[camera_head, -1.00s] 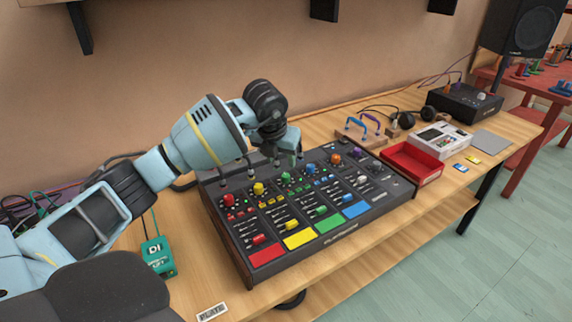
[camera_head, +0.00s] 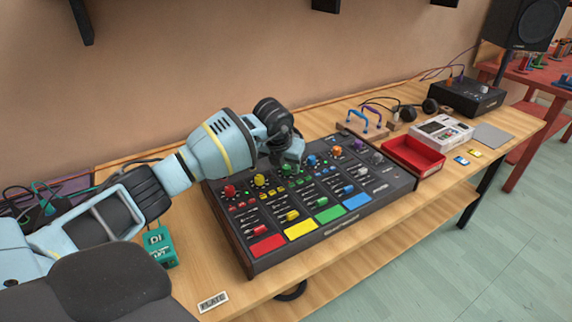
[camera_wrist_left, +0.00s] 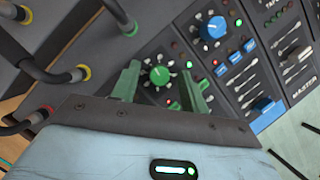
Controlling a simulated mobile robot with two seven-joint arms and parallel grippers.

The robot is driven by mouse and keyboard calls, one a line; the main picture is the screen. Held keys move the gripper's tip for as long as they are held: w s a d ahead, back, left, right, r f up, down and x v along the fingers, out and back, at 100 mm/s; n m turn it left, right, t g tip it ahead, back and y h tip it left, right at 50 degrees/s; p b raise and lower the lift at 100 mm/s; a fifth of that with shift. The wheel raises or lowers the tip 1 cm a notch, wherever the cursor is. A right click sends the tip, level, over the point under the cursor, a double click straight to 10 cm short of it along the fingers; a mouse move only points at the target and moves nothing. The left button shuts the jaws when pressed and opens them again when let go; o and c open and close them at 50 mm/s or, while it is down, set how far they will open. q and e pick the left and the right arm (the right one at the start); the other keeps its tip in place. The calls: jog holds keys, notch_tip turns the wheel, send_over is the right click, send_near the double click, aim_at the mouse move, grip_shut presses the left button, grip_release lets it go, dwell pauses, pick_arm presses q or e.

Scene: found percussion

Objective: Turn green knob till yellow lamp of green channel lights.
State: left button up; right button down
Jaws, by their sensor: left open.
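The mixer (camera_head: 345,222) is a dark console with coloured channels on the wooden table. The green knob (camera_wrist_left: 160,75) shows in the left wrist view, with a pale pointer mark and ringed by small ticks. In the head view my gripper partly hides that area. My left gripper (camera_wrist_left: 158,84) is open, its two green fingers on either side of the green knob; I cannot tell whether they touch it. It also shows in the head view (camera_head: 290,160), over the green channel. I cannot make out a lit yellow lamp of the green channel. My right gripper is out of view.
Cable plugs (camera_wrist_left: 78,74) stick up at the left. A red tray (camera_head: 412,158) stands right of the mixer, a teal box (camera_head: 160,247) at its left.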

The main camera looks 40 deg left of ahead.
pick_arm(q)
grip_shut()
dwell(0.3)
jog(key=shift+m, duration=0.3)
jog(key=shift+a+m+h, duration=0.1)
jog(key=shift+m+h, duration=0.3)
jog(key=shift+m, duration=0.4)
jog(key=shift+m+h, duration=0.8)
jog(key=shift+m, duration=1)
grip_release()
